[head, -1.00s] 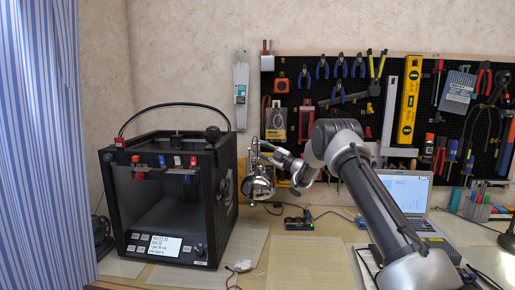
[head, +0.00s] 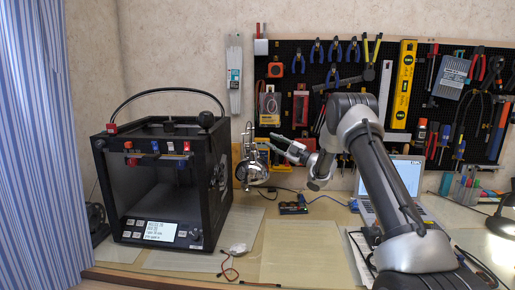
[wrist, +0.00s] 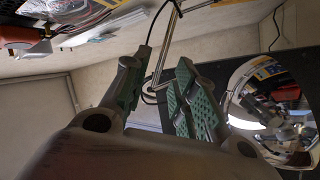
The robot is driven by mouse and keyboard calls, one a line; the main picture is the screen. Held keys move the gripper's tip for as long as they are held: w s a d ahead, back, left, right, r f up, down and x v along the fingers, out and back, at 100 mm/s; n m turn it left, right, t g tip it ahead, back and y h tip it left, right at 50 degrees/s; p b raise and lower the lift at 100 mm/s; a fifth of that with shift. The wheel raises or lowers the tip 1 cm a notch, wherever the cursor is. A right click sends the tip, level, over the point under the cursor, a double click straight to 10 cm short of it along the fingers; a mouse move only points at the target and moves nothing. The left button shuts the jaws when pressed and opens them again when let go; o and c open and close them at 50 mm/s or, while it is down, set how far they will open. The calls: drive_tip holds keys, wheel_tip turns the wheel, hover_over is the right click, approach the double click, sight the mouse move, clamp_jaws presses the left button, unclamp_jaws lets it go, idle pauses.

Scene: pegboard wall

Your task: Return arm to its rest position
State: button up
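My gripper (head: 280,146) is in front of the pegboard's lower left part, at the end of my bent arm. In the wrist view my gripper (wrist: 165,72) shows two fingers with green pads, spread apart with nothing between them. The fingertips point left in the head view, towards a chrome lamp (head: 251,172). The lamp's shiny head also fills the right side of the wrist view (wrist: 268,100). I cannot tell the exact gap between fingers and lamp.
A black 3D printer (head: 212,190) stands on the left of the desk. A tool-filled pegboard (head: 330,105) is behind my arm, and an open laptop (head: 404,178) is to the right. A bare mat (head: 300,255) lies at the front centre.

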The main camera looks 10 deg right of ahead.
drive_tip(key=s+d+r+m+t+h, duration=0.1)
drive_tip(key=d+r+m+h, duration=0.1)
drive_tip(key=r+m+h, duration=0.3)
drive_tip(key=s+d+r+m+t+h, duration=0.15)
drive_tip(key=r+h, duration=0.25)
drive_tip(key=r, duration=0.4)
drive_tip(key=s+d+r+m+g+h, duration=0.1)
drive_tip(key=s+d+r+m+h, duration=0.15)
drive_tip(key=s, duration=0.35)
drive_tip(key=s+d+r+m+g+h, duration=0.2)
drive_tip(key=s+d+m+h, duration=0.1)
drive_tip(key=s, duration=0.3)
drive_tip(key=s+a+f+m+g, duration=0.1)
drive_tip(key=s+f+m+g, duration=0.1)
drive_tip(key=s, duration=1.3)
drive_tip(key=s+f+m+g, duration=0.3)
drive_tip(key=s+f, duration=0.3)
drive_tip(key=s, duration=0.8)
drive_tip(key=s+a+f+m+g+h, duration=0.1)
drive_tip(key=s+f+m+g, duration=0.2)
drive_tip(key=s, duration=1.2)
drive_tip(key=shift+s+a+f+g, duration=0.35)
drive_tip(key=shift+f+g, duration=0.35)
drive_tip(key=shift+g, duration=0.25)
